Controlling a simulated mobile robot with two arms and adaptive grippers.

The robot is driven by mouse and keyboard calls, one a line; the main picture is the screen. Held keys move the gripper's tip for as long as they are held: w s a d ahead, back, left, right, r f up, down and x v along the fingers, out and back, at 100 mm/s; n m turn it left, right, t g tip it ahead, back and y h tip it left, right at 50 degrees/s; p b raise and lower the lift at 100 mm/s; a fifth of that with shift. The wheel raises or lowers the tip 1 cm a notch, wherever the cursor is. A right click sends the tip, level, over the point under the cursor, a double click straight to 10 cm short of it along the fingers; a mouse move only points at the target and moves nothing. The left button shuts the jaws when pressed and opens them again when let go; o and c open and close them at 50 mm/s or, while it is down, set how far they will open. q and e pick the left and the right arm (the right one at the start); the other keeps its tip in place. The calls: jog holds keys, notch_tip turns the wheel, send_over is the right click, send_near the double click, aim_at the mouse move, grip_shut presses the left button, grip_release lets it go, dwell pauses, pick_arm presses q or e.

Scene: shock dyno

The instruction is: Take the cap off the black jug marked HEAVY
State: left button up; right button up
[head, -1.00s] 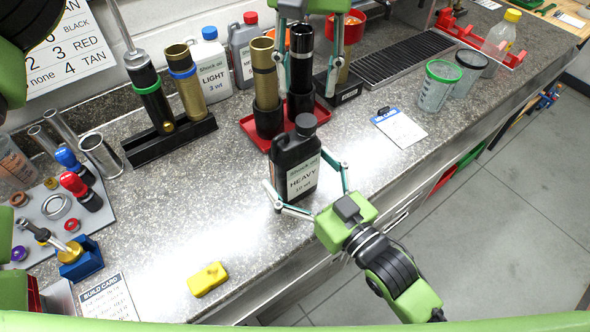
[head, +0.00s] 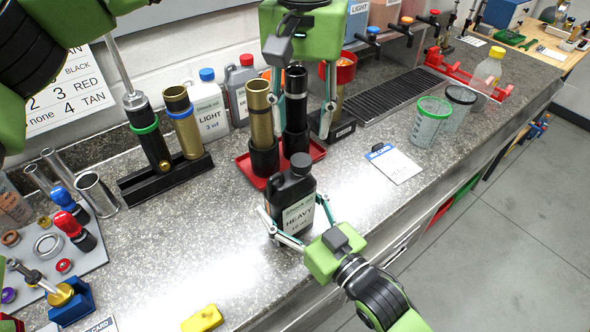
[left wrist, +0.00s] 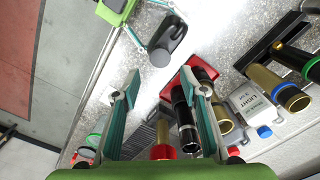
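The black jug marked HEAVY (head: 292,200) stands upright on the counter near its front edge. Its dark cap (head: 300,164) is on its neck. In the left wrist view the jug (left wrist: 172,36) shows from above, with its cap (left wrist: 160,57) facing the camera. My right gripper (head: 293,205) reaches in from the front, its fingers closed against both sides of the jug's body. My left gripper (head: 301,118) points down behind the jug, near the upright tubes. Its fingers are spread and empty, also in the left wrist view (left wrist: 162,85).
A red tray (head: 252,175) holding a gold tube (head: 259,115) and a black tube (head: 296,110) stands right behind the jug. A white LIGHT jug (head: 209,105) is farther back. A yellow block (head: 203,319) lies in front.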

aim_at(301, 159)
pick_arm(q)
jog(key=m, duration=0.3)
jog(key=shift+f, duration=0.25)
notch_tip(301, 159, down, 8)
jog(key=shift+r, duration=0.25)
grip_shut()
jog(key=n, duration=0.5)
jog(key=shift+n, duration=0.4)
jog(key=n, duration=1.1)
jog(key=shift+n, duration=0.4)
jog(key=n, duration=0.4)
jog(key=shift+r, duration=0.1)
jog(key=n, duration=3.2)
